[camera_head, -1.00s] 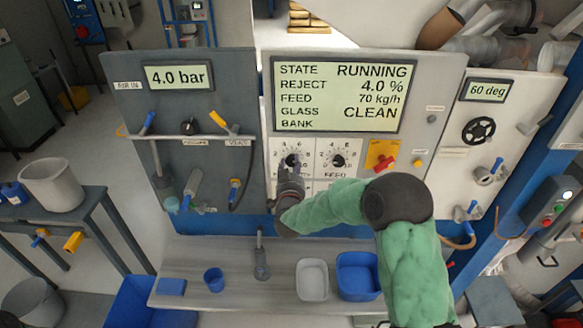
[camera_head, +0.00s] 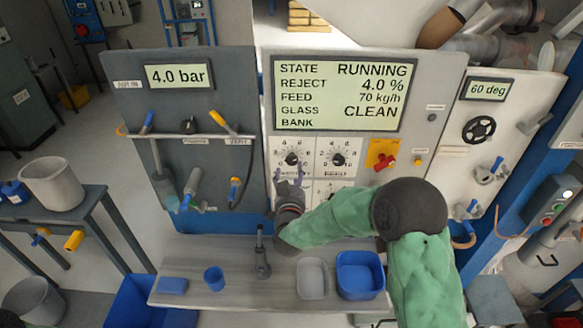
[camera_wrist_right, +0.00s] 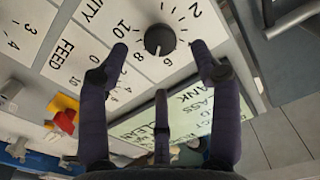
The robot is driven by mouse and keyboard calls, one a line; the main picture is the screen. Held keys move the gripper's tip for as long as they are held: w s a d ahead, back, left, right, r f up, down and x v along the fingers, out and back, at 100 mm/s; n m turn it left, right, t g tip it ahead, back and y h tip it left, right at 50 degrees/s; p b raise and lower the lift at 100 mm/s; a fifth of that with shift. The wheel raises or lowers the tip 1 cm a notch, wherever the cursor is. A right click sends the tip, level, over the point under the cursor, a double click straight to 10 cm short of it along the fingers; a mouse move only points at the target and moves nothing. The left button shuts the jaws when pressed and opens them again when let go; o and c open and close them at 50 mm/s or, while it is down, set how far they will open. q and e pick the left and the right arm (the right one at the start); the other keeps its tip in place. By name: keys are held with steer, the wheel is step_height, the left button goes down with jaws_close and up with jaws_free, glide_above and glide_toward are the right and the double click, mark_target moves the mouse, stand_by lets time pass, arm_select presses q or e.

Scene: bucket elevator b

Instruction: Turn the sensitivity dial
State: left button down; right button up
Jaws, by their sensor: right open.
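The sensitivity dial (camera_head: 292,159) is a black knob on a white numbered card, left of a similar feed dial (camera_head: 338,159) under the display. In the right wrist view the same sensitivity dial (camera_wrist_right: 160,40) shows close up, upside down, with the end of its label readable. Its light mark seems to point between 6 and 8. My right gripper (camera_head: 289,178) is just below the dial in the head view. In the wrist view the right gripper (camera_wrist_right: 159,52) is open, its fingers spread on either side of the dial, with nothing held. My left gripper is not in view.
The display (camera_head: 343,93) reads running. A red and yellow switch (camera_head: 381,156) sits right of the dials. Lower cards are partly hidden by my right arm. A shelf (camera_head: 215,298) below holds a blue cup (camera_head: 214,279) and a grey tray (camera_head: 312,278).

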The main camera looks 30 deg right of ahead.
steer(key=v, duration=0.6)
steer(key=shift+s, duration=0.35)
steer(key=shift+a, duration=0.1)
steer(key=s+a+f+n+g+y, duration=0.1)
steer(key=a+f+g+y, duration=0.15)
steer(key=f, duration=0.65)
steer(key=s+a+f+n+g+y, duration=0.1)
steer(key=s+a+f+g+y, duration=0.2)
steer(key=f, duration=0.6)
steer(key=a+f+n+g+y, duration=0.1)
steer(key=a+f+n+y, duration=0.15)
steer(key=a+f, duration=0.45)
steer(key=s+a+f+g+y, duration=0.35)
steer(key=s+f, duration=0.45)
steer(key=s, duration=0.3)
steer(key=s+a+f+g+y, duration=0.2)
steer(key=s+a+f+g, duration=0.25)
steer(key=s+f, duration=0.45)
step_height(320, 180, down, 10)
steer(key=w+a+n+b, duration=0.1)
steer(key=b, duration=1.1)
steer(key=shift+a+b, duration=0.2)
steer(key=shift+b, duration=0.2)
steer(key=shift+w, duration=0.1)
